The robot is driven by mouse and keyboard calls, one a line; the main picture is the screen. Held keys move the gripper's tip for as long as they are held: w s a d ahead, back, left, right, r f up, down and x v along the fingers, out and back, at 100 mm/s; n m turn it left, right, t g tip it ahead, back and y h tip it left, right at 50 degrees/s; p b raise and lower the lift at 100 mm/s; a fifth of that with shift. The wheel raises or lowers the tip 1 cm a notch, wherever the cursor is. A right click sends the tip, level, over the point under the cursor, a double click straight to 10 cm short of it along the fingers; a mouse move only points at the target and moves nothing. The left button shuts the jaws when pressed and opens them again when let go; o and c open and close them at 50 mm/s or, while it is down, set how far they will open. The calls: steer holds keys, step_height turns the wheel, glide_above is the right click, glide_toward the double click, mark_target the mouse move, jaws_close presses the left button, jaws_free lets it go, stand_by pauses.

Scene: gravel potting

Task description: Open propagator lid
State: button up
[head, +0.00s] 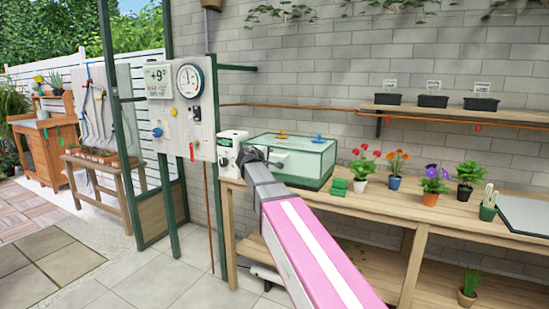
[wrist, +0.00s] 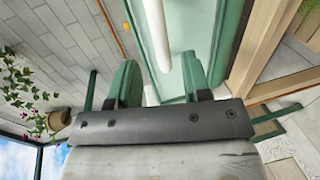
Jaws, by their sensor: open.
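The propagator (head: 300,172) is a clear, green-tinted box with a green frame, on the left part of the wooden bench. Its lid (head: 290,144) looks closed, with a yellow and a blue knob on top. My gripper (head: 277,158) is at the box's front left and partly hides it. In the wrist view, my gripper (wrist: 160,66) is open, with its two green fingers apart. A pale bar (wrist: 154,32) runs between the fingers in the picture, beside the propagator's green edge (wrist: 218,45). I cannot tell whether the fingers touch the bar.
A white box (head: 230,146) stands left of the propagator. A small green block (head: 340,185) and several potted flowers (head: 364,168) stand to its right on the bench (head: 400,207). A gauge panel (head: 183,115) is at the left. A shelf with black pots (head: 432,101) hangs above.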

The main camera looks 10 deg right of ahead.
mark_target(274, 156)
steer(key=x, duration=0.6)
steer(key=shift+w+d+f, duration=0.1)
steer(key=shift+w+d, duration=0.05)
steer(key=shift+w, duration=0.1)
jaws_close()
